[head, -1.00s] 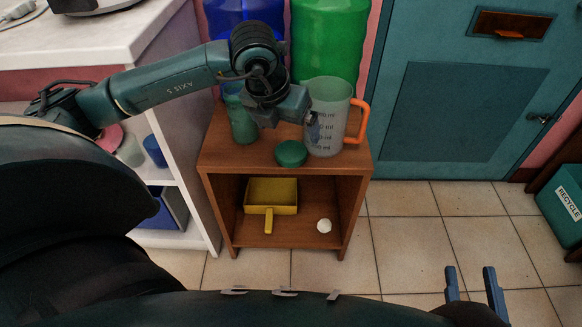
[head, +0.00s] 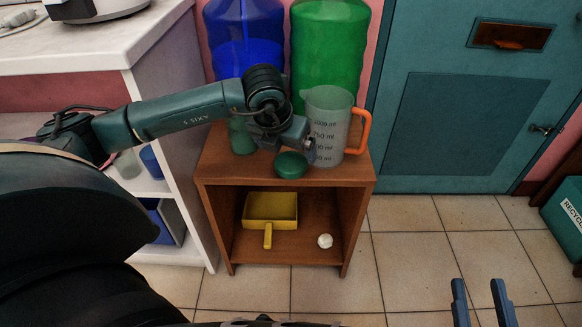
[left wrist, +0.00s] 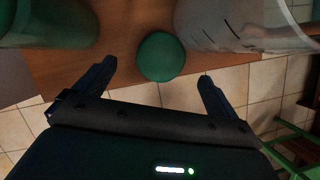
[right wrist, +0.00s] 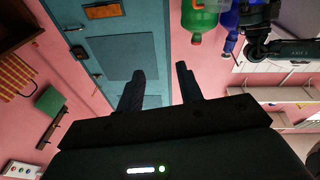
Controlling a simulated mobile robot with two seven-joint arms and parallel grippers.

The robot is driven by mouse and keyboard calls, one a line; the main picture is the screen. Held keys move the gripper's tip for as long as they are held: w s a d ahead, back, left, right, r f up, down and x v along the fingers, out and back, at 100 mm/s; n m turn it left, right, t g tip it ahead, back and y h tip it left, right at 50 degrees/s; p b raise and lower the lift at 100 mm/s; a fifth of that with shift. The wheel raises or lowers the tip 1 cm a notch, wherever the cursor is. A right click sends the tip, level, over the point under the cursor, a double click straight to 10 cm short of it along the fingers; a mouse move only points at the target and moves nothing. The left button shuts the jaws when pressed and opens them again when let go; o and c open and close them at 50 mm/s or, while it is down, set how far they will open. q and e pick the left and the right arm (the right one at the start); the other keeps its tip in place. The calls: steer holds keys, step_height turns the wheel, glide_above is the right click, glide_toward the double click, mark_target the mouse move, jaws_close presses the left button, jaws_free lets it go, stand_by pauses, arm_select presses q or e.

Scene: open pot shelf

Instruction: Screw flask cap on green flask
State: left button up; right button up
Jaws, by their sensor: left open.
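The green flask cap (head: 290,166) lies on top of the small wooden cabinet near its front edge. The green flask (head: 241,136) stands behind and left of it, partly hidden by my left arm. In the left wrist view the cap (left wrist: 161,52) shows just beyond and between the open fingers of my left gripper (left wrist: 157,72), with no visible contact. The flask (left wrist: 48,22) is at the upper left there. In the head view my left gripper (head: 308,146) is above the cabinet top, beside the jug. My right gripper (head: 479,284) is open and empty over the floor.
A clear measuring jug (head: 328,130) with an orange handle stands close right of the cap. Large blue (head: 245,45) and green (head: 328,50) bottles stand behind. A yellow dustpan (head: 270,208) and white ball (head: 325,241) lie on the lower shelf. A white shelf unit is left.

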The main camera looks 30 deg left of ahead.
mark_target(291, 162)
arm_select(q)
steer(key=shift+f, duration=0.15)
arm_select(e)
steer(key=shift+a+r, duration=0.1)
steer(key=shift+r, duration=0.15)
arm_select(q)
steer(key=b+x, duration=0.2)
steer(key=x, duration=0.3)
steer(key=shift+s+d, duration=0.15)
steer(key=shift+f, duration=0.2)
arm_select(e)
steer(key=shift+a+y, duration=0.15)
steer(key=shift+y, duration=0.25)
arm_select(q)
steer(key=shift+c, duration=0.2)
steer(key=c, duration=1)
arm_select(e)
steer(key=shift+f, duration=0.1)
arm_select(q)
steer(key=shift+r, duration=0.1)
